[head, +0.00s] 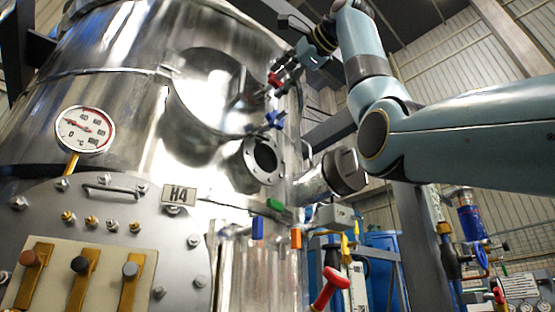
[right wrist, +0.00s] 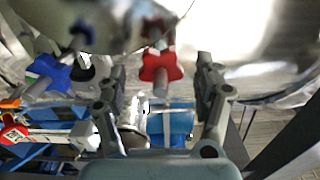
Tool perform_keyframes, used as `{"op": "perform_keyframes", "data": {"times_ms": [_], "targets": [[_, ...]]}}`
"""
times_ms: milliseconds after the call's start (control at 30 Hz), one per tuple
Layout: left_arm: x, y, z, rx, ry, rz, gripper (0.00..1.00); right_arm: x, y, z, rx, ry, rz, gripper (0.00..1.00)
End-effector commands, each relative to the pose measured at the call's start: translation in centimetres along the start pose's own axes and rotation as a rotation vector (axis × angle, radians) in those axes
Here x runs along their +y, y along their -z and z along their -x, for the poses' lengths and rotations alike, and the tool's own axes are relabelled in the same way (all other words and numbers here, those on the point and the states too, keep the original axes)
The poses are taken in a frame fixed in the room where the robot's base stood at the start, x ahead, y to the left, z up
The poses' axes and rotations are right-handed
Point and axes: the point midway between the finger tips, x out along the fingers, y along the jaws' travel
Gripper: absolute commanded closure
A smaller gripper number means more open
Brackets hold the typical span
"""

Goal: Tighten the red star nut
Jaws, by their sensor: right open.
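The red star nut (head: 274,80) sits on a stud at the right side of the steel vessel. In the right wrist view the red star nut (right wrist: 160,66) appears upright between my two fingers, with a visible gap on each side. My right gripper (head: 291,54) is open close to the nut, and its fingers also show in the right wrist view (right wrist: 161,76). I cannot tell how far the fingertips reach past the nut. My left gripper is not in view.
A blue star nut (head: 274,121) sits just below the red one, and a blue star nut (right wrist: 50,75) shows left of my fingers. A round flanged port (head: 262,160), a gauge (head: 85,130) and a red-handled valve (head: 330,288) are nearby. The curved vessel wall (head: 120,45) is close.

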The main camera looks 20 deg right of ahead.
Motion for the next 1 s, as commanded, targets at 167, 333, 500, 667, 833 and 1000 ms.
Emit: {"op": "perform_keyframes", "data": {"times_ms": [167, 333, 500, 667, 833, 1000], "targets": [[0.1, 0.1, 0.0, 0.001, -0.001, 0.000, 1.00, -0.1, 0.1, 4.1, 0.003, 0.005, 0.001, 0.31], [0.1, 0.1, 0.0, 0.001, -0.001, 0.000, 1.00, 0.1, 0.1, 7.5, 0.002, 0.001, 0.001, 0.31], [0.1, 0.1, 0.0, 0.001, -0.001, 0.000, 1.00, 0.1, 0.0, 9.6, 0.001, -0.001, -0.001, 0.31], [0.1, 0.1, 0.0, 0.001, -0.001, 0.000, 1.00, 0.1, 0.0, 10.1, 0.000, -0.003, -0.001, 0.31], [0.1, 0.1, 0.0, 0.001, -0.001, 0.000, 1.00, 0.1, 0.0, 10.1, 0.000, -0.003, -0.001, 0.31], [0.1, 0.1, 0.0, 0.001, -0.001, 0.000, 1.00, 0.1, 0.0, 10.1, 0.001, -0.003, -0.001, 0.31]]}}
